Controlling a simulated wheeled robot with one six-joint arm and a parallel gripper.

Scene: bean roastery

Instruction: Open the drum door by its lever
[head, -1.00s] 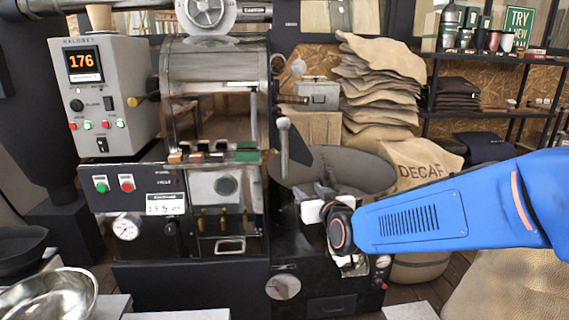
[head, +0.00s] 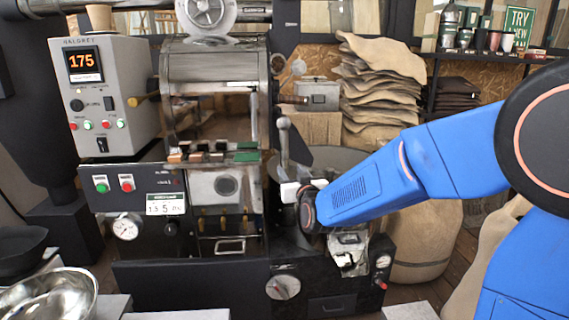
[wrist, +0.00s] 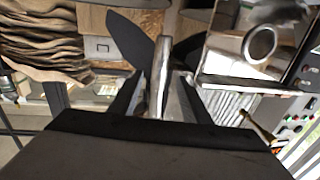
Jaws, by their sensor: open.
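The lever (head: 284,140) is a grey metal rod with a rounded knob. It stands nearly upright at the right side of the roaster's front, beside the drum (head: 215,62). In the wrist view the lever (wrist: 163,55) rises between the two spread fingers (wrist: 165,92). I cannot tell whether either finger touches it. I cannot make out the door's edge clearly.
The round cooling tray (head: 335,158) lies just behind my arm. A control box (head: 105,95) reading 175 stands at left. A steel bowl (head: 50,295) is at bottom left. Stacked sacks (head: 380,90) and a shelf (head: 480,115) are behind at right.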

